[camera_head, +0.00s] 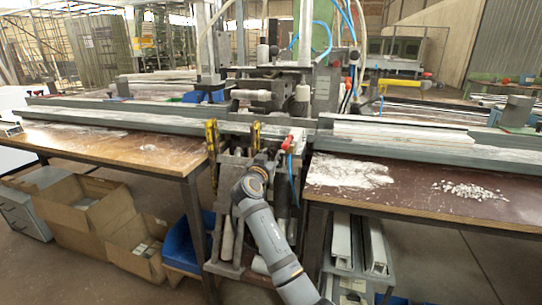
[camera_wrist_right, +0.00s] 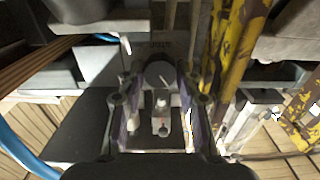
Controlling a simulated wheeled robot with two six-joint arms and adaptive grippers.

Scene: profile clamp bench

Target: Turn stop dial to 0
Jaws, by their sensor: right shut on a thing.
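The stop dial (camera_wrist_right: 158,74) is a round grey knob with a short white pointer line, in the upper middle of the right wrist view. Small lettering above it is too blurred to read. My right gripper (camera_wrist_right: 159,82) has its two fingers on either side of the dial and is shut on it. In the head view my right gripper (camera_head: 263,160) is at the front of the machine, below the rail, and its arm hides the dial. My left gripper is in neither view.
Yellow worn bars (camera_wrist_right: 228,65) stand close right of my right gripper; yellow clamps (camera_head: 212,136) show in the head view. A red handle (camera_head: 287,143) and blue hose are near the wrist. A small block with a red mark (camera_wrist_right: 161,118) sits below the dial.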

